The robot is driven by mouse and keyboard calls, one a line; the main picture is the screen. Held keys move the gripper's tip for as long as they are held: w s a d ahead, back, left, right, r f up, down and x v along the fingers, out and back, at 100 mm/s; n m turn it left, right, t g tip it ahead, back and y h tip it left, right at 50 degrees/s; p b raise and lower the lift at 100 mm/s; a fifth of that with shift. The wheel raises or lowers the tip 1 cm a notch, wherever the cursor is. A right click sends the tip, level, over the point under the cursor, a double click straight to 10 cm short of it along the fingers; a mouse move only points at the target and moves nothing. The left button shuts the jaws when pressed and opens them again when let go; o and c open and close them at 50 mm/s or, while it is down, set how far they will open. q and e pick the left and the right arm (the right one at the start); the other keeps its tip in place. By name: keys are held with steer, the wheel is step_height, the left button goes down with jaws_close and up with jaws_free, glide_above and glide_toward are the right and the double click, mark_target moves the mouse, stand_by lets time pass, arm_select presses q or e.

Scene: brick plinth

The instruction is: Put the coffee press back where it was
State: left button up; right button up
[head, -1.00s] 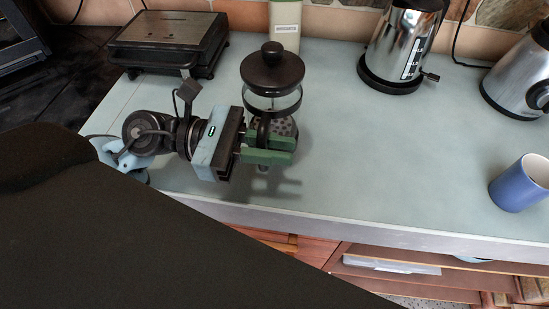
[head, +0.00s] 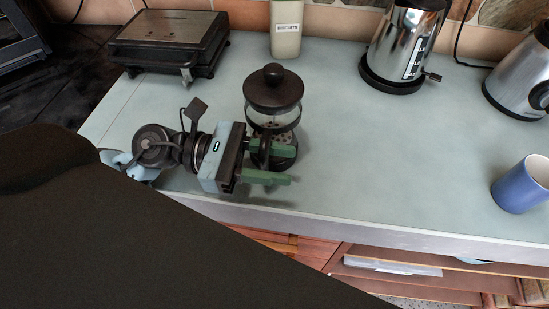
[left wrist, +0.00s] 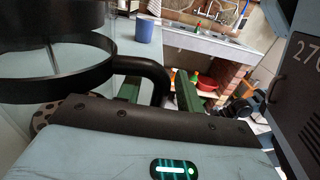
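The coffee press (head: 273,92), with a black lid, clear glass and dark frame, stands upright on the grey-green counter (head: 400,150), left of centre. My left gripper (head: 282,165) is at its near side, with its green fingers spread apart. In the left wrist view the press's black handle (left wrist: 156,78) lies between the two fingers, with gaps visible beside it. The press's frame (left wrist: 60,75) fills the left of that view. Part of the press's lower body is hidden behind a finger in the head view. My right gripper is not in view.
A sandwich grill (head: 168,42) stands behind on the left and a biscuits canister (head: 286,30) at the back. A kettle (head: 402,45), another steel vessel (head: 522,75) and a blue mug (head: 522,184) are to the right. The middle counter is clear.

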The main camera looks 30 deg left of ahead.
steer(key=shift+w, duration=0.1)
